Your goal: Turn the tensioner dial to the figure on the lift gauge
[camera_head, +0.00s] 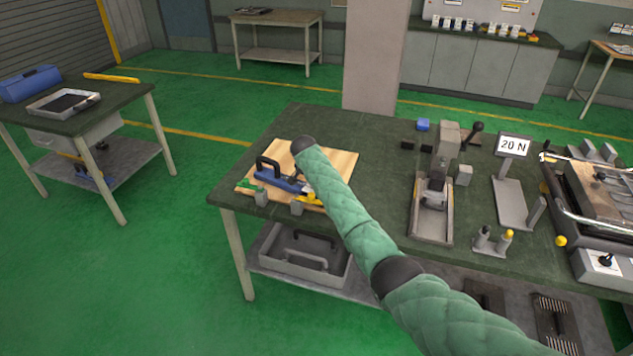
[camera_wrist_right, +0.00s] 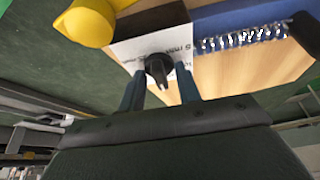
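The blue tensioner (camera_head: 283,184) lies on a wooden board (camera_head: 341,166) at the left of the green bench; its blue body and spring (camera_wrist_right: 245,38) show in the right wrist view. Its black dial (camera_wrist_right: 158,68) sits on a white plate (camera_wrist_right: 125,50) with print too blurred to read. My right gripper (camera_wrist_right: 160,72) is open, with one finger on each side of the dial and gaps visible. In the head view my arm hides this gripper. The lift gauge sign (camera_head: 514,146) reads 20 N at the bench's right. My left gripper is out of view.
A yellow knob (camera_wrist_right: 88,20) is close by my right gripper in the wrist view. A grey lever fixture (camera_head: 432,205) stands mid-bench, with a machine (camera_head: 600,200) at the right edge. Bench top between board and fixture is mostly clear.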

